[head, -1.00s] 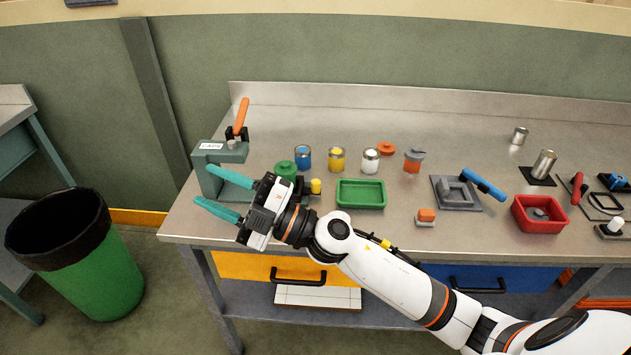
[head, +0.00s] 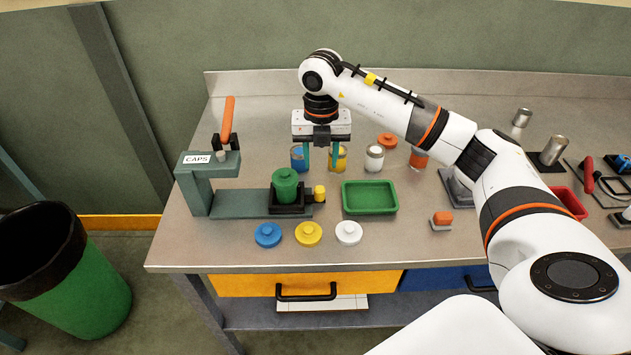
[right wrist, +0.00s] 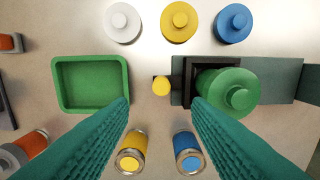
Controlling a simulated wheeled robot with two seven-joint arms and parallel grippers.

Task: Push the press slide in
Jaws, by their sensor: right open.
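The cap press (head: 195,180) is a teal-green frame labelled CAPS with an orange lever (head: 228,120) standing up. Its dark slide (head: 288,209) sits out on the base, to the right of the press head, and carries a green-capped jar (head: 286,184). A yellow knob (head: 320,193) is on the slide's right end; it also shows in the right wrist view (right wrist: 161,86). My right gripper (head: 321,160) is open and empty, pointing down behind the knob and apart from it. In the right wrist view its fingertips (right wrist: 160,108) spread either side of the knob's line. My left gripper is not in view.
Blue (head: 298,158), yellow (head: 338,158) and white (head: 374,158) jars stand close behind, near my right gripper. A green tray (head: 370,210) lies right of the knob. Blue (head: 268,235), yellow (head: 308,233) and white (head: 348,232) caps lie in front.

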